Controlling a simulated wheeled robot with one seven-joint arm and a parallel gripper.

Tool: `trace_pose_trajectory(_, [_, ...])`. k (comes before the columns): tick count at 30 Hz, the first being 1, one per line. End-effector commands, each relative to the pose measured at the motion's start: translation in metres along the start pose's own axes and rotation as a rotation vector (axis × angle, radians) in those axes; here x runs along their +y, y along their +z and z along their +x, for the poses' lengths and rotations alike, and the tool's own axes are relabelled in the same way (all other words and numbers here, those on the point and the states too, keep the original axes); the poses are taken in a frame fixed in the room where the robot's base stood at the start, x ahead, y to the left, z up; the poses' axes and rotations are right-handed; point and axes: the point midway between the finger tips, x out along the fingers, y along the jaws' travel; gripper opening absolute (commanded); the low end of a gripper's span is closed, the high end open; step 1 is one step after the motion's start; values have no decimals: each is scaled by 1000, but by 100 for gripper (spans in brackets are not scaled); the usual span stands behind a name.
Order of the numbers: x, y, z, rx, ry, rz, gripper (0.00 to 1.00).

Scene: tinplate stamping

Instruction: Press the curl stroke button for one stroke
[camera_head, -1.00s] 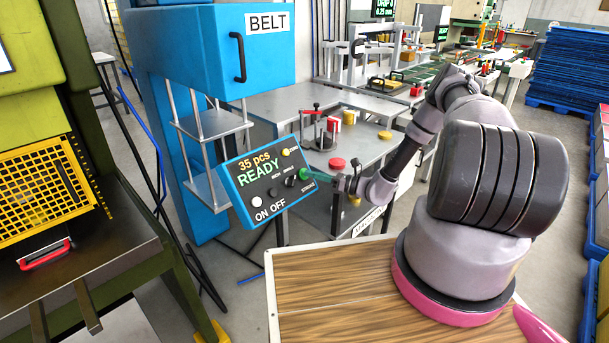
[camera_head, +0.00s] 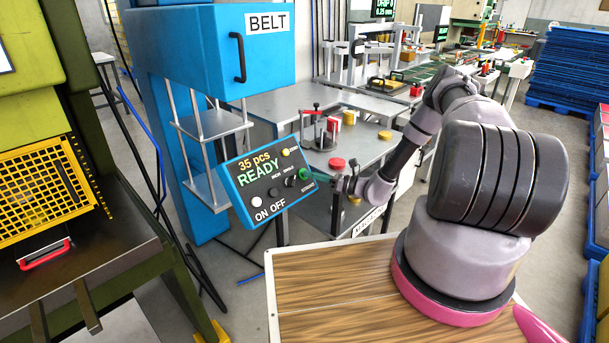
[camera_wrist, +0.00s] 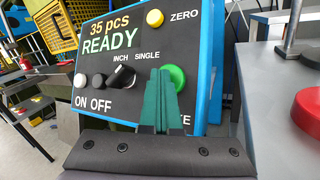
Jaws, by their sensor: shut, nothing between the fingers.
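The blue-edged control panel (camera_head: 262,180) faces my arm and reads "35 pcs READY". Its green stroke button (camera_wrist: 176,77) is at the right side, above a label whose end shows as "KE" in the wrist view. In the head view the button (camera_head: 304,174) is small and dark green. My gripper (camera_wrist: 160,75) is shut and empty, its green fingers pointing at the panel. The fingertips overlap the button's left edge in the wrist view; I cannot tell whether they touch it. The INCH/SINGLE selector (camera_wrist: 122,76) is just left of the fingers.
The panel also has a yellow ZERO button (camera_wrist: 154,18), a white ON button (camera_wrist: 79,80) and a black OFF button (camera_wrist: 98,81). A grey table (camera_head: 362,150) with a red round piece (camera_head: 337,163) stands behind and right of the panel. The blue BELT machine (camera_head: 210,50) is behind.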

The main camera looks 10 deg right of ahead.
Motion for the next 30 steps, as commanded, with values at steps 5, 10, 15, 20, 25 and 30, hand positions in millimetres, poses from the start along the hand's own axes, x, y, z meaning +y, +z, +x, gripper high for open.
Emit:
trace_pose_trajectory(5, [-1,-1,2,0,1,0,0])
trace_pose_trajectory(10, [-1,-2,3,0,1,0,0])
trace_pose_trajectory(15, [-1,-2,3,0,1,0,0])
trace_pose_trajectory(20, [1,0,0,0,0,0,0])
trace_pose_trajectory(25, [5,4,-6,1,0,1,0])
trace_pose_trajectory(30, [8,7,-10,1,1,1,0])
